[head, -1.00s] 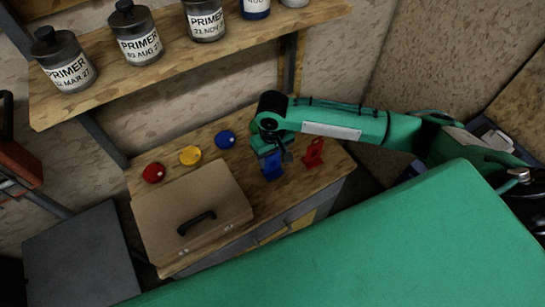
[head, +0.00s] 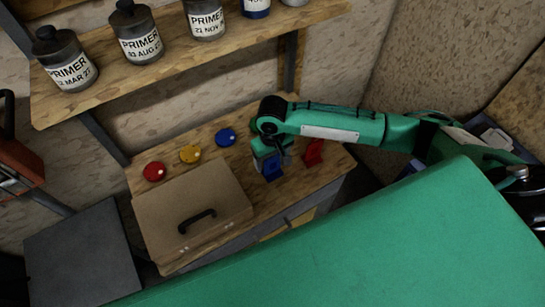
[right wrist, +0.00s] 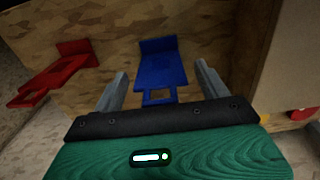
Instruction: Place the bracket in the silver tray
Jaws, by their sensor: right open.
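A blue bracket (head: 272,170) with a flat plate and a looped end is on the wooden workbench, partly hidden by my right gripper in the head view. A similar red bracket (head: 314,152) is just to its right. My right gripper (head: 276,160) is open and empty, low over the bench at the blue bracket. In the right wrist view, the blue bracket (right wrist: 162,62) shows ahead between the two fingers (right wrist: 161,76), and the red bracket (right wrist: 65,72) is on the left. I cannot make out a silver tray. My left gripper is not in view.
Red (head: 154,171), yellow (head: 190,154) and blue (head: 225,137) round items lie along the workbench (head: 310,180). A brown case (head: 190,210) with a black handle sits left of the brackets. A shelf (head: 110,85) with primer cans overhangs the back.

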